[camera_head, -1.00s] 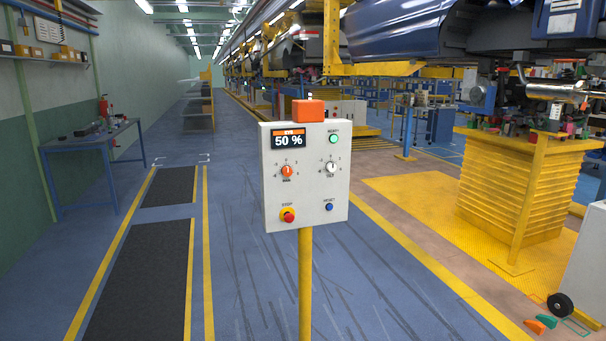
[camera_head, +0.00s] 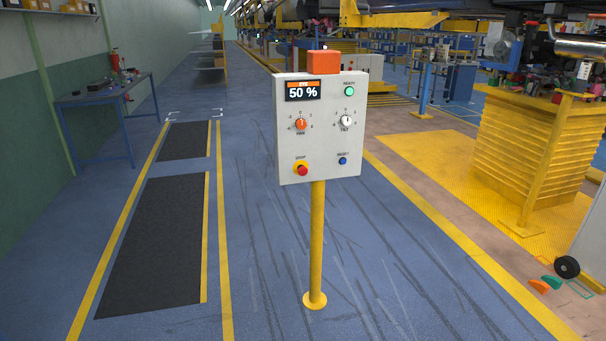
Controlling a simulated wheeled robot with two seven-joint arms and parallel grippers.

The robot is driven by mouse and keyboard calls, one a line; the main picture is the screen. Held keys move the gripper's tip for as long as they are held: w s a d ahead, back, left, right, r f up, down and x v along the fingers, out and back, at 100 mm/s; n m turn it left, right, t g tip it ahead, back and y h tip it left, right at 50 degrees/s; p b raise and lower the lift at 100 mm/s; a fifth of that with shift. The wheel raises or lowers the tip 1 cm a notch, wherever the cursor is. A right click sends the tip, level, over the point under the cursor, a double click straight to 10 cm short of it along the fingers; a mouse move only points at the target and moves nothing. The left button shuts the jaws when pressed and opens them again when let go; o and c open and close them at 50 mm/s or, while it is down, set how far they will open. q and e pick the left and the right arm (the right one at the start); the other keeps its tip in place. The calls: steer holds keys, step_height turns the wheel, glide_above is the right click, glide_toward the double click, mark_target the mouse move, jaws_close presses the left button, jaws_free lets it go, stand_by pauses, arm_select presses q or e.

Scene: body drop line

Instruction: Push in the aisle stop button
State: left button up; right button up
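The stop button (camera_head: 302,170) is a red mushroom head on a yellow ring, at the lower left of a white control box (camera_head: 322,150). A small STOP label sits above it. The box stands on a yellow post (camera_head: 317,245) with a round foot on the aisle floor, straight ahead. Its display reads 50 %. Two knobs, a green button and a blue reset button share the panel. Nothing touches the stop button. Neither of my grippers shows in the head view.
A blue table (camera_head: 105,97) stands along the left wall. Black floor mats (camera_head: 155,240) lie left of the post. A yellow ribbed stand (camera_head: 530,145) and a black wheel (camera_head: 567,267) are at the right. The blue floor around the post is open.

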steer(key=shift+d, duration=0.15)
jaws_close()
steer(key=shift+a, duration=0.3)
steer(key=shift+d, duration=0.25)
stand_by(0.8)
